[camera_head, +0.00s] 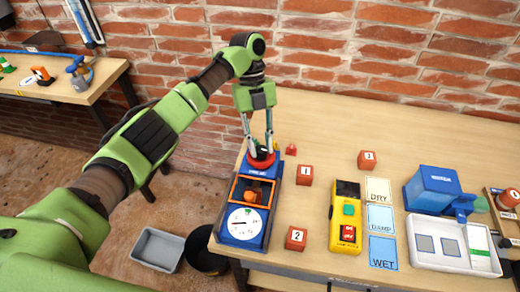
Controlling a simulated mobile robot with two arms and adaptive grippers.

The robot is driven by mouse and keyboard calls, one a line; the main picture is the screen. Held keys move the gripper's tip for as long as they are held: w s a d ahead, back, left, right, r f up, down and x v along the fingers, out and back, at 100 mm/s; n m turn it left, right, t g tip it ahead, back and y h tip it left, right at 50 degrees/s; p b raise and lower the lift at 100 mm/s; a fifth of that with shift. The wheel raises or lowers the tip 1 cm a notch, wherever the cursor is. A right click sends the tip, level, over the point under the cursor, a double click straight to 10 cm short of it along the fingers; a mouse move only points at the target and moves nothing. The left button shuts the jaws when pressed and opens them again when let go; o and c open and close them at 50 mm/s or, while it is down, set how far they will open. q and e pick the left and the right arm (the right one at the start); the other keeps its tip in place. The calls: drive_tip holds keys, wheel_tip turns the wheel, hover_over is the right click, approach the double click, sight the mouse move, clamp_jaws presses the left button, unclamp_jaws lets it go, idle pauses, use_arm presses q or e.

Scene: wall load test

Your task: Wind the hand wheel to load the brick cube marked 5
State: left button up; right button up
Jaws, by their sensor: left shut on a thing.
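The blue load tester (228,244) stands at the left end of the wooden table, with a white dial (244,223) at its near end. Inside its orange-framed opening is a reddish-orange brick piece (251,195); no number on it can be read. The red hand wheel (261,164) is at the tester's far end. My left gripper (260,151) points down, shut on the hand wheel's dark top part. Brick cubes marked 1 (304,175), 2 (296,239) and 3 (367,160) sit on the table to the right. My right gripper is not in view.
A yellow meter (345,217) stands beside cards reading DRY (378,190), DAMP (380,217) and WET (383,252). A blue device (432,188) and a white tray (453,268) are farther right. A brick wall stands behind. A grey bin (157,249) and a black bucket are on the floor.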

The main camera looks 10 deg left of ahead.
sight(262, 147)
use_arm(q)
drive_tip(key=m+y, duration=0.1)
drive_tip(key=m, duration=0.1)
drive_tip(key=shift+w+d+m, duration=0.1)
drive_tip(key=shift+m, duration=0.3)
drive_tip(key=shift+m+y, duration=0.8)
drive_tip(key=shift+m, duration=1.2)
drive_tip(key=o, duration=1.1)
drive_tip(key=shift+r, duration=0.1)
drive_tip(key=shift+w+r, duration=0.1)
drive_tip(key=shift+r, duration=0.5)
wheel_tip(262, 147, up, 9)
drive_tip(key=shift+f, duration=0.2)
